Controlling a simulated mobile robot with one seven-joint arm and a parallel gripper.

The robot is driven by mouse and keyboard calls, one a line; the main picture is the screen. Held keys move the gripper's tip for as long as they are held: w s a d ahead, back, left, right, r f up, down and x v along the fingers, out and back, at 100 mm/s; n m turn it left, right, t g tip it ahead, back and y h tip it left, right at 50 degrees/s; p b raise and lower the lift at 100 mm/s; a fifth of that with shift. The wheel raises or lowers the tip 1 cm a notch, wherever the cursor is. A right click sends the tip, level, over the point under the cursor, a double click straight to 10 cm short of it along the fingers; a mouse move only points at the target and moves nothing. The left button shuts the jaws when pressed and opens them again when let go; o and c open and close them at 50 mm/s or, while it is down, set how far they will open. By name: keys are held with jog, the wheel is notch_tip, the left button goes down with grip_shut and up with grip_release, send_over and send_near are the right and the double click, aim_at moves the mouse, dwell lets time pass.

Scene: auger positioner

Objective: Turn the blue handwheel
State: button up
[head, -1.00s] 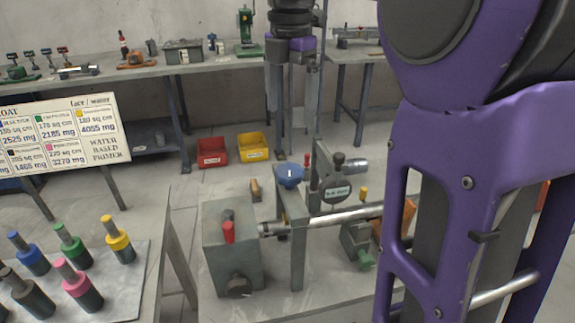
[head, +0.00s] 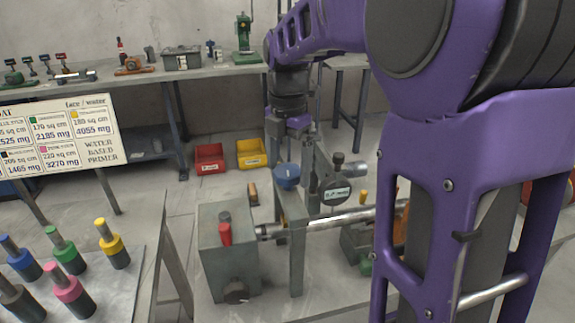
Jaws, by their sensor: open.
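The blue handwheel (head: 286,178) sits on top of a grey upright bracket on the auger positioner, in the middle of the head view. My gripper (head: 298,158) points down right at the handwheel, its wrist just above. Its jaws are open, with one finger above the handwheel in the picture and the other to the right. I cannot tell whether a finger touches the wheel or whether the wheel lies between them. The fingertips are partly hard to separate from the grey bracket behind.
Beside the handwheel stand a round dial gauge (head: 336,192), a grey box (head: 228,258) with a red lever (head: 224,234), and a horizontal metal shaft (head: 340,220). Red (head: 210,158) and yellow bins (head: 251,153) are on the floor behind. My arm blocks the right side.

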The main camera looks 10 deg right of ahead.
jog(key=shift+c, duration=0.2)
jog(key=c, duration=1.3)
jog(key=shift+r+m+p, duration=0.1)
jog(key=shift+m+p, duration=0.2)
jog(key=shift+m, duration=0.1)
jog(key=m+p, duration=0.2)
jog(key=m, duration=0.2)
jog(key=shift+r+m, duration=0.1)
jog(key=shift+m, duration=0.3)
jog(key=m+p, duration=0.1)
jog(key=m, duration=1)
jog(key=shift+m+p, duration=0.3)
jog(key=shift+m, duration=0.1)
jog(key=m, duration=0.5)
jog(key=shift+m, duration=0.4)
